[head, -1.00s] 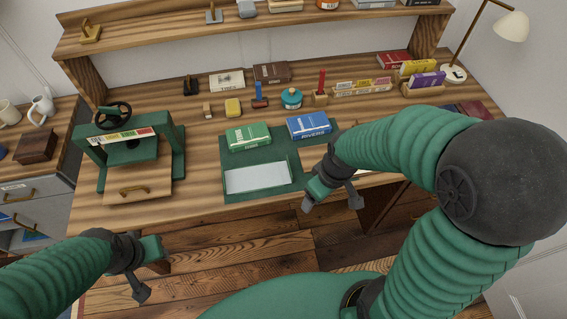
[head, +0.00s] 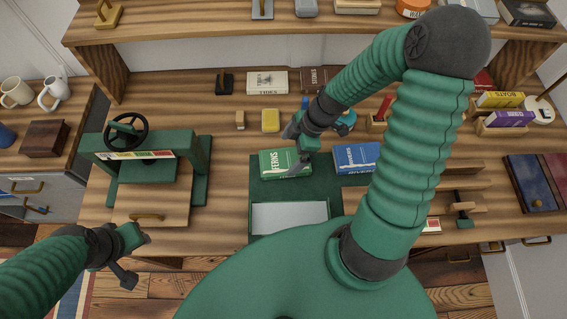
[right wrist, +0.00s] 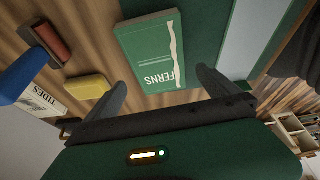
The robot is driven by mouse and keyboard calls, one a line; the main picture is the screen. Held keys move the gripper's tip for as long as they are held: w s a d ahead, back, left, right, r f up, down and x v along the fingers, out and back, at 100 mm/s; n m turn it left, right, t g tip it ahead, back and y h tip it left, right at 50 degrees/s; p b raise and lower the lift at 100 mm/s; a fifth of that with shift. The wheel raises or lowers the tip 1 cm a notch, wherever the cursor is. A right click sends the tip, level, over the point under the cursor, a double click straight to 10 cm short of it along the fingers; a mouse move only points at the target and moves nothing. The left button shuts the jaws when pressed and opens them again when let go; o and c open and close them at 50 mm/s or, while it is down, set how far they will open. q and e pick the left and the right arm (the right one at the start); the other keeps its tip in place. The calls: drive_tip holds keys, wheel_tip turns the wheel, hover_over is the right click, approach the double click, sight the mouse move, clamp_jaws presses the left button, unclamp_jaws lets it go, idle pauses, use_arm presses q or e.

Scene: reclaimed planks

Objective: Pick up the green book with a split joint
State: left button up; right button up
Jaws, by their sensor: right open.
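The green book (head: 278,163) with the title FERNS lies flat on the dark green mat (head: 322,180) on the desk. In the right wrist view the green book (right wrist: 147,45) shows a pale, ragged split running along its cover near one edge. My right gripper (head: 297,150) is over the book's right part, with its open fingers pointing down to it. In the right wrist view my right gripper (right wrist: 160,85) has its fingers apart with the book's near end between them, and nothing is held. My left gripper (head: 138,258) is open and empty at the front left, off the desk.
A blue book (head: 355,157) lies on the mat just right of the green one. An open tray (head: 289,218) sits in front. A green press (head: 140,165) stands at the left. A yellow block (head: 270,120) and a pale TIDES book (head: 267,82) lie behind.

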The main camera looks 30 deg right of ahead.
sight(286, 160)
drive_tip(key=f, duration=0.5)
drive_tip(key=shift+w+a+f, duration=0.25)
drive_tip(key=shift+w, duration=0.1)
drive_tip(key=shift+d+f, duration=0.15)
drive_tip(key=shift+s+a, duration=0.15)
drive_tip(key=shift+a, duration=0.05)
drive_tip(key=shift+c, duration=0.9)
drive_tip(key=shift+a, duration=0.25)
drive_tip(key=c, duration=1)
drive_tip(key=shift+d, duration=0.2)
drive_tip(key=shift+c, duration=1.3)
drive_tip(key=shift+r, duration=0.25)
